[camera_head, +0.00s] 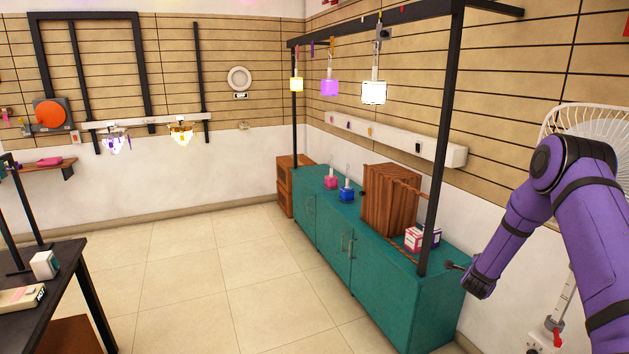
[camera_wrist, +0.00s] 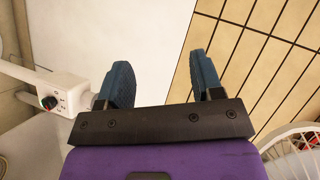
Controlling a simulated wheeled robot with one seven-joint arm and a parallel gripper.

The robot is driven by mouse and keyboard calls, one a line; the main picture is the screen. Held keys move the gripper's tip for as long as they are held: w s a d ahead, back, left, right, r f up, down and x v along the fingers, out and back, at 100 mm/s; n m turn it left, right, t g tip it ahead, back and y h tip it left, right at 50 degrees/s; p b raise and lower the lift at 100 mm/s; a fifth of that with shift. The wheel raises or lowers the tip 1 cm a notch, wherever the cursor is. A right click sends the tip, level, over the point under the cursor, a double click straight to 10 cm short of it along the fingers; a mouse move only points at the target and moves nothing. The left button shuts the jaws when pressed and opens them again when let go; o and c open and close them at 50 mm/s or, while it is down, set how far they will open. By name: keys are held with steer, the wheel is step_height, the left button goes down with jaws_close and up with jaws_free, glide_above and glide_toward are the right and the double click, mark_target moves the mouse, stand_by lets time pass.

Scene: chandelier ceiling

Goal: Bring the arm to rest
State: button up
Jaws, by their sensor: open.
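My purple arm reaches in from the right edge of the head view, bent at the elbow and angled down to the left. My gripper (camera_head: 460,267) is at its lower end, close to the front right end of the teal cabinet; I cannot tell whether it touches. In the wrist view my gripper (camera_wrist: 161,82) shows two blue fingers spread wide apart with nothing between them. It is open and empty. Behind the fingers are a white wall and tan slatted panelling.
The teal cabinet (camera_head: 387,298) under a black frame carries a wooden crate (camera_head: 391,200), boxes (camera_head: 422,238) and small bottles. A white fan (camera_head: 590,120) stands behind my arm. A dark table (camera_head: 60,290) is at left. The tiled floor (camera_head: 200,270) between is clear.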

steer(key=s+a+r+n+y, duration=0.25)
steer(key=a+r, duration=0.25)
steer(key=r, duration=0.4)
steer(key=s+a+r+n+y, duration=0.15)
steer(key=a+r+n, duration=0.3)
steer(key=r, duration=0.45)
steer(key=s+a+r+n+y, duration=0.1)
steer(key=a+r+n+y, duration=0.15)
steer(key=a+r, duration=0.45)
steer(key=s+a+r+n+g+y, duration=0.1)
steer(key=s+a+r+n, duration=0.2)
steer(key=s+r, duration=0.35)
steer(key=s+a+r+n+g+y, duration=0.1)
steer(key=s+a+r+n+y, duration=0.15)
steer(key=s+r, duration=0.45)
steer(key=s+a+n+g, duration=0.2)
steer(key=s+n, duration=0.1)
steer(key=s, duration=1.2)
steer(key=s+a+r+n+g, duration=0.1)
steer(key=s+n, duration=0.3)
steer(key=s, duration=1.1)
steer(key=shift+s+a+r+g+h, duration=0.35)
steer(key=shift+a+g, duration=0.15)
steer(key=shift+a, duration=0.1)
